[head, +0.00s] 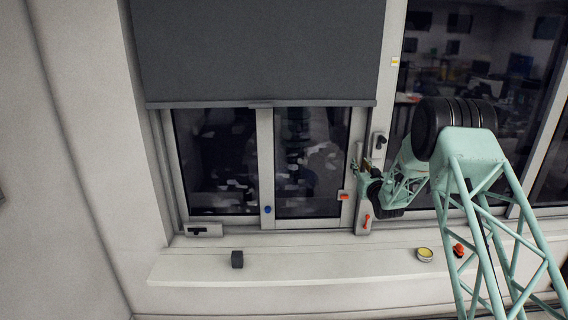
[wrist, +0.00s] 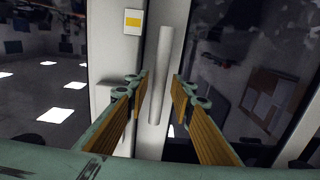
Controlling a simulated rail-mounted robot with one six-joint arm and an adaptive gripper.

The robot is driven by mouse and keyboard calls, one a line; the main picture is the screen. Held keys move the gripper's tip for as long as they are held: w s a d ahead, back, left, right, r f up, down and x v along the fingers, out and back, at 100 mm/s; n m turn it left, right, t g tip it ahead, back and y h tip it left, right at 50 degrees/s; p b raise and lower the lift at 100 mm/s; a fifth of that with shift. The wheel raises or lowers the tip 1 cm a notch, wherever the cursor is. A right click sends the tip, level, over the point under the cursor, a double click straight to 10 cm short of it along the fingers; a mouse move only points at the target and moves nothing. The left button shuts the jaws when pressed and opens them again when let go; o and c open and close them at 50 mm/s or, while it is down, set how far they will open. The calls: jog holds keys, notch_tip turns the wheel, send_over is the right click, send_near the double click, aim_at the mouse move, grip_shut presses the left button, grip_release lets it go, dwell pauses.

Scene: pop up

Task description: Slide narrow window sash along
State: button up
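The window has two narrow glazed sashes under a dark blind, a left sash (head: 264,165) and a right sash (head: 312,217), in white frames. I cannot tell for sure which one the task means. My gripper (head: 360,168) is at the white post on the right sash's right side. In the wrist view my gripper (wrist: 160,82) is open, its two ribbed fingers on either side of a pale upright bar handle (wrist: 160,75) on a white frame. Narrow gaps show beside the bar; contact cannot be told.
The dark blind (head: 260,50) hangs over the upper window. The sill (head: 310,264) carries a dark cube (head: 237,259), a yellow-topped tin (head: 425,254) and a red-orange item (head: 458,250). A red lever (head: 366,222) is on the frame below my gripper. The sill's middle is clear.

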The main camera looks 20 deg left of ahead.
jog(key=shift+x, duration=0.75)
jog(key=shift+c, duration=0.6)
jog(key=c, duration=0.5)
jog(key=shift+c, duration=0.3)
jog(key=shift+s+a, duration=0.1)
jog(key=shift+a, duration=0.05)
jog(key=s+a+b, duration=0.4)
jog(key=a, duration=0.5)
jog(key=s+a+b, duration=0.4)
jog(key=a, duration=0.5)
jog(key=shift+r, duration=0.2)
dwell(1.2)
jog(key=shift+s+a, duration=0.1)
jog(key=shift+a, duration=0.1)
dwell(0.4)
